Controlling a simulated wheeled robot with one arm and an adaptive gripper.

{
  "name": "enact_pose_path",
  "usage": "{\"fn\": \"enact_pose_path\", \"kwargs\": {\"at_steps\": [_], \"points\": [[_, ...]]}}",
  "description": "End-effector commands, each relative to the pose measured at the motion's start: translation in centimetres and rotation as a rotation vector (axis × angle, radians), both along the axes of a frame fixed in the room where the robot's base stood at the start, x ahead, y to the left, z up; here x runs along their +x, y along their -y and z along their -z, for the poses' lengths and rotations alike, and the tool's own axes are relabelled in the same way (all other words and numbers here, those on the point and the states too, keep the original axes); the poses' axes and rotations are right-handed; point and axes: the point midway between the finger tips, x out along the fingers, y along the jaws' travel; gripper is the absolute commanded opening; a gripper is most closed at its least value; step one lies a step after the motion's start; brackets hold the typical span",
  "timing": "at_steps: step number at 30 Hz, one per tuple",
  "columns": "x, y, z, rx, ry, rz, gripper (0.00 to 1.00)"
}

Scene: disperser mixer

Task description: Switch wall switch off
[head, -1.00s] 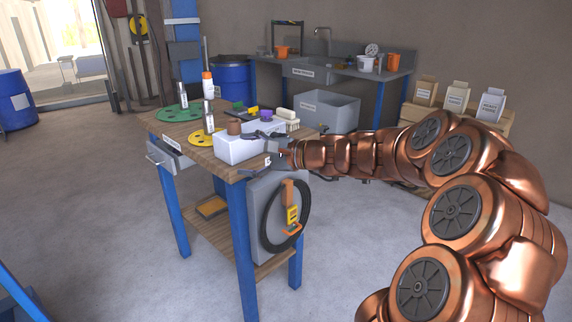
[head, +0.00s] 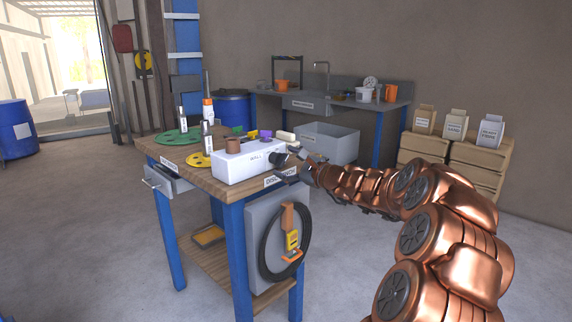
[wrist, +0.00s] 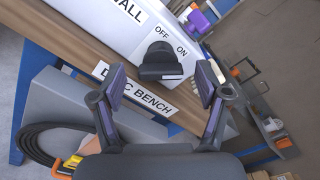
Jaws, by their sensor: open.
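The wall switch is a white box (head: 243,163) with a "WALL" label on the workbench. Its black knob (wrist: 161,61) has OFF and ON marks above it in the wrist view. The knob (head: 275,158) also shows at the box's right end in the head view. I cannot tell which mark the knob points to. My gripper (wrist: 161,76) is open, with one finger on each side of the knob in the wrist picture. Contact is not visible. In the head view my gripper (head: 292,165) is just right of the knob.
Open floor lies in front.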

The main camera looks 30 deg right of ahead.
Motion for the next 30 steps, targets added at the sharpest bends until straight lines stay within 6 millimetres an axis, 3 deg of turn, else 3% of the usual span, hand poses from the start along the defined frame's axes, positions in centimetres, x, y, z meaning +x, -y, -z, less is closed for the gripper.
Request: {"fn": "enact_pose_path", "kwargs": {"at_steps": [12, 30], "points": [[0.79, -0.19, -0.13, -0.002, 0.002, 0.0, 0.75], [0.77, -0.17, -0.09, -0.001, 0.001, 0.001, 0.15]]}}
